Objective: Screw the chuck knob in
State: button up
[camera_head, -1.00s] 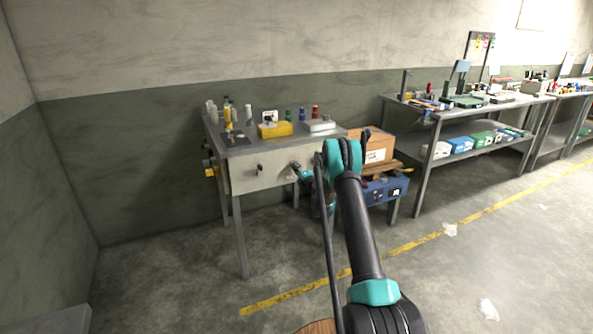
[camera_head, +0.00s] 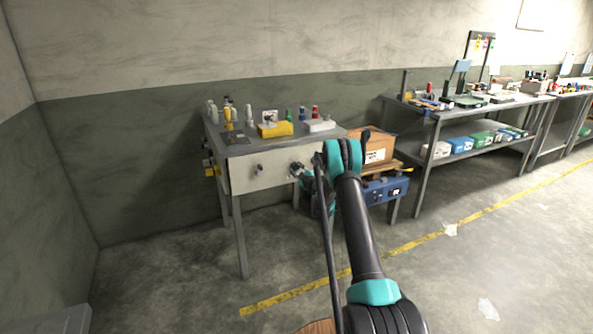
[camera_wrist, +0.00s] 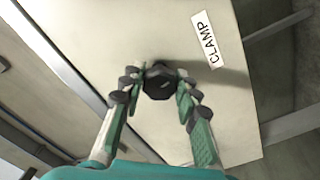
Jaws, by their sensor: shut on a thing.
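A dark, faceted knob (camera_wrist: 158,84) stands out from a pale panel in the wrist view. A white label reading CLAMP (camera_wrist: 208,38) is on the panel beside it; I see no chuck label. My gripper (camera_wrist: 159,80), with teal and dark fingers, is shut on this knob, one fingertip on each side. In the head view my gripper (camera_head: 297,169) is at the right part of the bench's front panel and largely hides the held knob. A second knob (camera_head: 259,170) sticks out of the panel to the left, apart from my gripper.
The grey bench (camera_head: 235,149) carries bottles, a yellow box (camera_head: 275,129) and a pale block (camera_head: 320,126). A cardboard box (camera_head: 378,147) and blue case (camera_head: 386,190) are stacked right of it. Another workbench (camera_head: 430,112) stands farther right. The floor in front is mostly clear.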

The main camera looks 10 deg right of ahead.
jog(key=m, duration=1.2)
jog(key=shift+m, duration=0.4)
jog(key=m, duration=1.2)
jog(key=shift+m, duration=0.4)
jog(key=o, duration=1.2)
jog(key=shift+s, duration=0.1)
